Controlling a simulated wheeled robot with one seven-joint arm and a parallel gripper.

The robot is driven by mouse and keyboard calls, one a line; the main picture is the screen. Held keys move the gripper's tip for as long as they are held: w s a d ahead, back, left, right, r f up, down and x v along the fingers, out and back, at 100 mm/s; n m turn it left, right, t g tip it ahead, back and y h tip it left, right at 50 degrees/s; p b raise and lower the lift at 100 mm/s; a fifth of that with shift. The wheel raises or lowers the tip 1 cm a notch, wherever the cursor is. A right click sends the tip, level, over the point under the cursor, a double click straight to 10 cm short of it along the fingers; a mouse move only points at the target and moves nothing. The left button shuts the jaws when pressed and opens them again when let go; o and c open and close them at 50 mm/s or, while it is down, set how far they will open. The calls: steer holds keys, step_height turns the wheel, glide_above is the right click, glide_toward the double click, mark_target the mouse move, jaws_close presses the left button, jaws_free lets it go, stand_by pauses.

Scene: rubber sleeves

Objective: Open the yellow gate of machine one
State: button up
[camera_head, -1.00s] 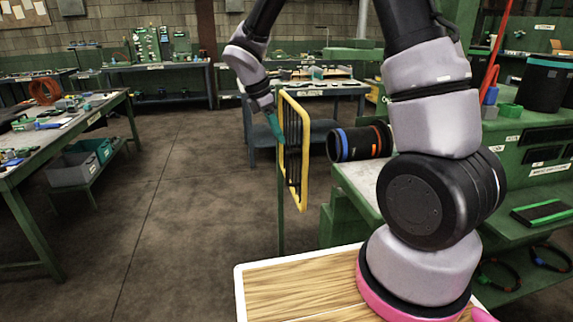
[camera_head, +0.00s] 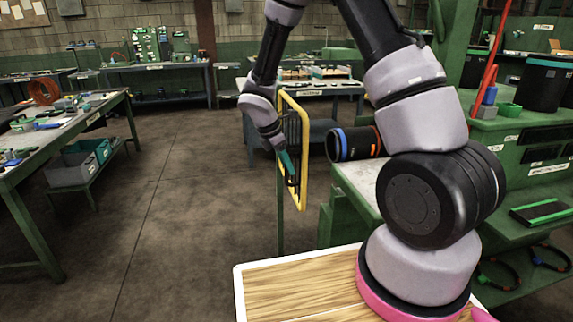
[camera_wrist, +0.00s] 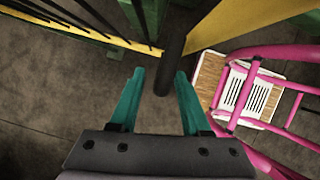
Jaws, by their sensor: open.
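The yellow gate (camera_head: 304,160) is a yellow frame with dark bars, hinged on a green post (camera_head: 280,205) near the middle of the head view. It stands edge-on to the head camera. In the wrist view its yellow frame (camera_wrist: 225,32) runs along the top, with a dark upright handle bar (camera_wrist: 172,65) below it. My gripper (camera_head: 291,180) is at the gate, low along its frame. In the wrist view my gripper (camera_wrist: 155,85) has its two teal fingers apart, and the dark bar stands between or just beyond the tips. I cannot tell whether they touch it.
A green machine bench (camera_head: 355,185) with a black cylinder with blue and orange bands (camera_head: 352,144) stands right of the gate. A workbench (camera_head: 70,125) is at the left. The floor between is clear. My pink frame and wooden top show at the wrist view's right.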

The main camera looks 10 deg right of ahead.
jaws_close()
stand_by(1.4)
